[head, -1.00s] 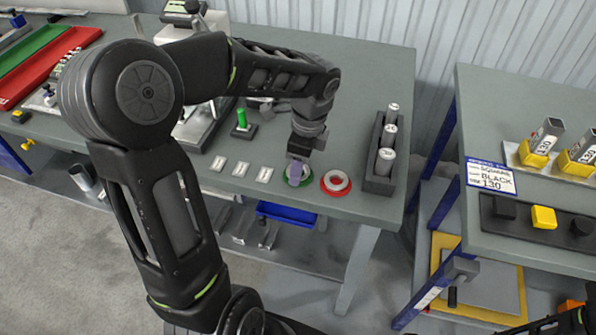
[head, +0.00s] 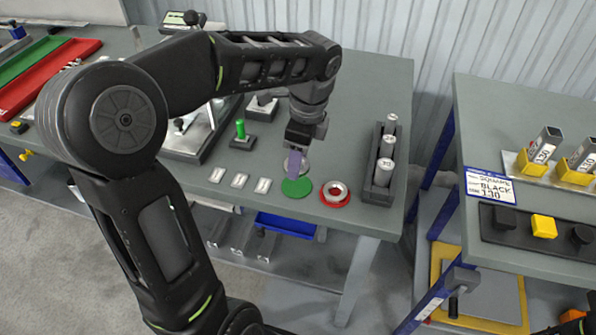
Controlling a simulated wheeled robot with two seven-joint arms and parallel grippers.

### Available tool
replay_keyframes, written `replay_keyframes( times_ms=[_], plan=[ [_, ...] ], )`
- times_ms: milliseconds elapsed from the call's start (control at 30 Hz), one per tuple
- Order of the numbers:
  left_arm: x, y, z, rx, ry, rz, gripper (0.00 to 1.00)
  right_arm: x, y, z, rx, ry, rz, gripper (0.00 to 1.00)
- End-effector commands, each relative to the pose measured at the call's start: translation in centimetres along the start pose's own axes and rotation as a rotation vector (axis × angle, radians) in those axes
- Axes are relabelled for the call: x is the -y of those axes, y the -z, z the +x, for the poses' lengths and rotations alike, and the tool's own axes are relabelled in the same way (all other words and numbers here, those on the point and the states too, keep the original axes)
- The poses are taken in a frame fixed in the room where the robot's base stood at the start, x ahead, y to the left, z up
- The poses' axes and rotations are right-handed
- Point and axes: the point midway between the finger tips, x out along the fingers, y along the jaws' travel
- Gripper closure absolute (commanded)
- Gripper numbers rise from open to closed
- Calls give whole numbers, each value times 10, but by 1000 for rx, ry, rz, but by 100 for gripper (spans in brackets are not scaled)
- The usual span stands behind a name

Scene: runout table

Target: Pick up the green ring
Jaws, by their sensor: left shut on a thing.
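My left gripper (head: 294,165) points down over the front of the grey table and is shut on a silver-grey ring (head: 305,166). The fingers hide part of this ring. The ring is held up just above a flat green disc (head: 297,187), which lies bare on the table. A similar pale ring (head: 336,190) sits on a red disc (head: 335,202) to the right. I see no clear view of my right gripper.
A dark holder (head: 378,194) with several metal cylinders stands right of the red disc. Small labelled blocks (head: 239,181) lie to the left. A green pin on a base (head: 240,130) stands behind them. A second table (head: 540,245) is at the right, across a gap.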

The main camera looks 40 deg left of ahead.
Motion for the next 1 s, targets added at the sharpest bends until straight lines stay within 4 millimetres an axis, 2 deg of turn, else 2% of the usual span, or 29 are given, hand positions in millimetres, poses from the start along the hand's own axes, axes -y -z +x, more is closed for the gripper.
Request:
replay_keyframes(
  times_ms=[100, 300, 1000],
  plan=[
    [1, -2, -22, -1, 4, -1, 98, 0, 0, 1, 0, 1, 0, 64],
    [0, -5, -40, 0, 0, 0, 98, 0, 0, 2, -1, 1, -1, 64],
    [0, -6, -43, 0, 0, -1, 98, 1, 0, -1, -1, 1, -1, 64]
  ],
)
